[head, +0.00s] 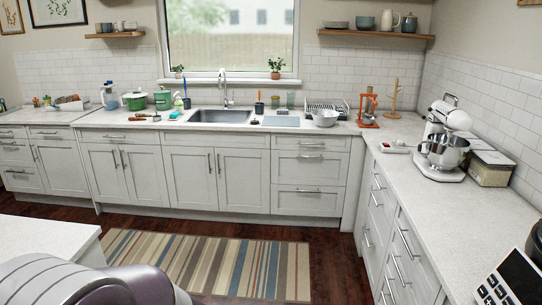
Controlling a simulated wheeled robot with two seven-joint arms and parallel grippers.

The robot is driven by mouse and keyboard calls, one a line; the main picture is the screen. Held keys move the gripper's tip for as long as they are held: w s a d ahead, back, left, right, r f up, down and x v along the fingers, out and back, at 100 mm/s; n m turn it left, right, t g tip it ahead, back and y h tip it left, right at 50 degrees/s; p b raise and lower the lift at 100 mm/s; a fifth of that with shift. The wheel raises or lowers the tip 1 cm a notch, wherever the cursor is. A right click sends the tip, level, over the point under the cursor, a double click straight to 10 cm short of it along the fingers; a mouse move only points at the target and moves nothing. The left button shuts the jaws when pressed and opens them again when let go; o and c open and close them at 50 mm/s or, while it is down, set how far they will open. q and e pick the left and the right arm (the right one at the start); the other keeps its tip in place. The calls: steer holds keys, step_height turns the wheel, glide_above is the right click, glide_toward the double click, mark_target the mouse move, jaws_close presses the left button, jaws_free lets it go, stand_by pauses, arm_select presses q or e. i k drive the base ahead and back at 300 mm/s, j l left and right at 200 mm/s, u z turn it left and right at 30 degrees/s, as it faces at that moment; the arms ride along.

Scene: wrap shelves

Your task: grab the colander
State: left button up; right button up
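A grey, bowl-shaped thing that looks like the colander (325,117) sits upright on the back counter, right of the sink and in front of the dish rack. It is small in the head view, so I cannot make out holes in it. Neither of my grippers is in view, and nothing is seen touching the colander.
The sink (220,116) is left of it, and an orange stand (367,110) is close on its right. A stand mixer (446,140) stands on the right counter. A striped rug (205,265) lies on the open floor. A pale countertop (45,243) is at lower left.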

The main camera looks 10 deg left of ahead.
mark_target(325, 119)
steer(key=i+j+u, duration=0.65)
steer(key=i+u, duration=0.65)
steer(key=i, duration=2.8)
steer(key=l+z, duration=0.1)
steer(key=z, duration=0.3)
steer(key=l+z, duration=0.1)
steer(key=z, duration=0.3)
steer(key=j+z, duration=0.1)
steer(key=z, duration=0.85)
steer(key=k+j+z, duration=0.1)
steer(key=z, duration=0.35)
steer(key=i+j+z, duration=0.2)
steer(key=i, duration=0.75)
